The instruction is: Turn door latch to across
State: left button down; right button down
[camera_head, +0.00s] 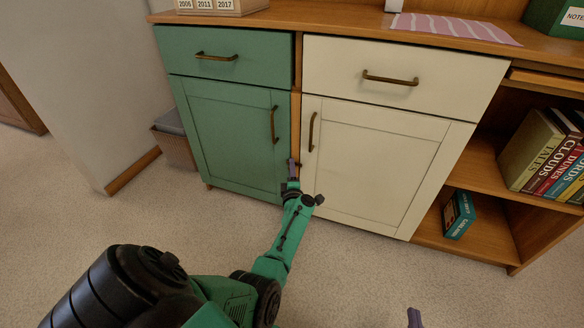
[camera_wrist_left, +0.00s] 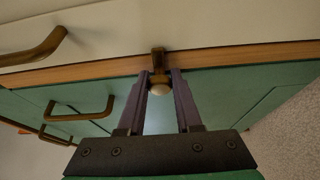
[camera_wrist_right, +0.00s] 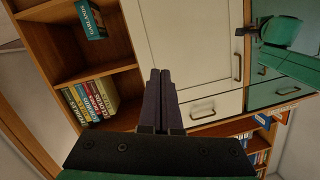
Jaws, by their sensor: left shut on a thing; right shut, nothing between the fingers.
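The door latch (camera_wrist_left: 158,60) is a small brass piece on the wooden strip between the green door (camera_head: 238,135) and the white door (camera_head: 375,165). In the left wrist view it points from the strip towards the green side, with a round pale knob (camera_wrist_left: 160,89) at its end. I cannot tell its exact angle. My left gripper (camera_wrist_left: 161,76) is shut on the latch, one purple finger on each side; it also shows in the head view (camera_head: 292,164), hiding much of the latch. My right gripper (camera_wrist_right: 160,72) is shut and empty, away from the doors.
The green door has a brass handle (camera_head: 274,124) and the white door has another (camera_head: 312,132). Drawers with brass handles sit above. Open shelves with books (camera_head: 548,150) stand at the right, and a bin (camera_head: 172,140) stands at the left. Carpet in front is clear.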

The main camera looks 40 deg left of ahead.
jog(key=shift+g, duration=0.8)
jog(key=shift+s+a+f, duration=0.1)
jog(key=shift+s+f, duration=1.5)
jog(key=shift+f, duration=0.3)
pick_arm(q)
jog(key=c, duration=0.6)
grip_release()
jog(key=shift+d, duration=0.1)
pick_arm(e)
jog(key=shift+r, duration=0.1)
pick_arm(q)
jog(key=p+v, duration=0.6)
jog(key=v, duration=0.8)
jog(key=shift+s+p, duration=0.25)
jog(key=shift+p, duration=0.1)
pick_arm(e)
jog(key=r, duration=0.1)
jog(key=s+r+g, duration=0.1)
jog(key=r, duration=0.1)
jog(key=s+r+g, duration=0.1)
jog(key=r, duration=0.1)
jog(key=shift+n, duration=0.3)
